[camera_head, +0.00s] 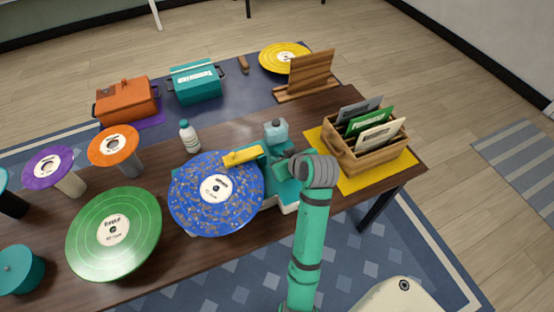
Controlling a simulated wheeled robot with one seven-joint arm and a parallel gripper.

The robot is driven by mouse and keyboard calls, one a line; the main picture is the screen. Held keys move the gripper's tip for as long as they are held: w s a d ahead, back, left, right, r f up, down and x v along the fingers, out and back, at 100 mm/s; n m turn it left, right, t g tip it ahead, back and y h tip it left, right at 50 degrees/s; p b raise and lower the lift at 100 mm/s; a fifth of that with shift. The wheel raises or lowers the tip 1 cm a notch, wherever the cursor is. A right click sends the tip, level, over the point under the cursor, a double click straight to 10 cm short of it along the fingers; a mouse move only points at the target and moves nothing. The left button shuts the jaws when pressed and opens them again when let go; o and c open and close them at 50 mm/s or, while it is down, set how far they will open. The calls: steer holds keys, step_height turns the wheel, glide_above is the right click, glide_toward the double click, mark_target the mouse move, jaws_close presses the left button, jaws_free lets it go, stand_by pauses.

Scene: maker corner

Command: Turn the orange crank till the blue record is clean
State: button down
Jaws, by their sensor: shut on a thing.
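The blue record (197,214) lies on a teal cleaning machine (288,190). Brown specks cover much of its blue surface around the white label. A yellow arm (242,156) reaches over the record's far edge. My gripper (282,166) is at the right side of the machine, beside the record. It is shut on the crank, which my gripper and wrist hide, so no orange of it shows.
A wooden crate (369,160) of sleeves stands right of my arm on a yellow mat. A white bottle (189,136) stands behind the record. A green record (114,233) is at left, with orange (104,146) and purple (48,167) ones on stands.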

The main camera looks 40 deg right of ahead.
steer(key=shift+d+m+h, duration=0.25)
steer(key=shift+m+h, duration=0.05)
steer(key=shift+m, duration=0.1)
steer(key=shift+m+h, duration=0.3)
steer(key=shift+m, duration=0.1)
steer(key=m+h, duration=0.1)
steer(key=d+m+g+h, duration=0.1)
steer(key=m, duration=0.1)
steer(key=shift+w, duration=0.2)
steer(key=m, duration=0.1)
steer(key=m+g+h, duration=0.1)
steer(key=d+m+h, duration=0.1)
steer(key=shift+w+g, duration=0.3)
steer(key=shift+g, duration=0.1)
steer(key=shift+d+m+g+h, duration=0.15)
steer(key=shift+m+g+h, duration=0.35)
steer(key=shift+m, duration=0.5)
steer(key=shift+s+d+m+g, duration=0.4)
steer(key=shift+d+m, duration=0.1)
steer(key=shift+s+f+m+g+h, duration=0.1)
steer(key=shift+s+m+g+h, duration=0.05)
steer(key=shift+m+g+h, duration=0.2)
